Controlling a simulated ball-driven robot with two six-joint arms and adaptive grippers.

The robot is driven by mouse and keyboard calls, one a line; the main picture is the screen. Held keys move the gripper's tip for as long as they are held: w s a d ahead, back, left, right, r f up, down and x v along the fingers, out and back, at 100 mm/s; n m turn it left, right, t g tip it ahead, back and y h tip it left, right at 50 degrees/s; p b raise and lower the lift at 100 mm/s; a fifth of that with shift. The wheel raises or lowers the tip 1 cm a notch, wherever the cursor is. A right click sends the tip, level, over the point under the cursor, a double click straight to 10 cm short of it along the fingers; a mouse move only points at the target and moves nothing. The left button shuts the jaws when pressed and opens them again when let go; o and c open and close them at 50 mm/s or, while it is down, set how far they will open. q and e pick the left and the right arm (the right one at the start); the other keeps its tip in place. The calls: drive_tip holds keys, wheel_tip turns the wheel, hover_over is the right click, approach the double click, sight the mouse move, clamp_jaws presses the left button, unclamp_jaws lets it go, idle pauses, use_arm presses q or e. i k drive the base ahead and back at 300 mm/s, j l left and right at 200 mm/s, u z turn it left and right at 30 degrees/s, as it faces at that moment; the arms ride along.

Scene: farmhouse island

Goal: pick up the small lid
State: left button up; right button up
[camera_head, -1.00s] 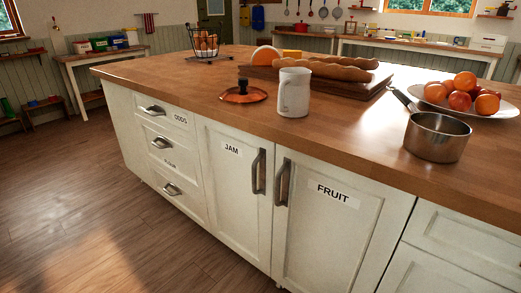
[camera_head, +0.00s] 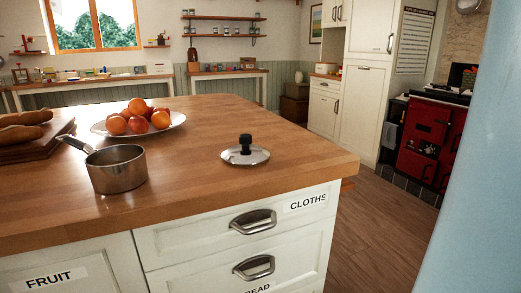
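A small steel lid (camera_head: 258,156) with a black knob lies flat on the wooden island top, right of centre and close to the right-hand end of the island. A steel saucepan (camera_head: 117,172) without a lid on it stands to its left, near the front edge, with its handle pointing back left. Neither of my grippers shows in the view.
A white plate (camera_head: 97,128) of oranges and red fruit sits behind the saucepan. A board (camera_head: 58,133) with bread is at the far left. The wooden counter (camera_head: 205,195) around the lid is clear. Drawers labelled CLOTHS (camera_head: 300,203) and FRUIT cupboard (camera_head: 25,283) face me.

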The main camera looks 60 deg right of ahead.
sight(244, 153)
drive_tip(key=l+z, duration=0.1)
drive_tip(key=z, duration=1.6)
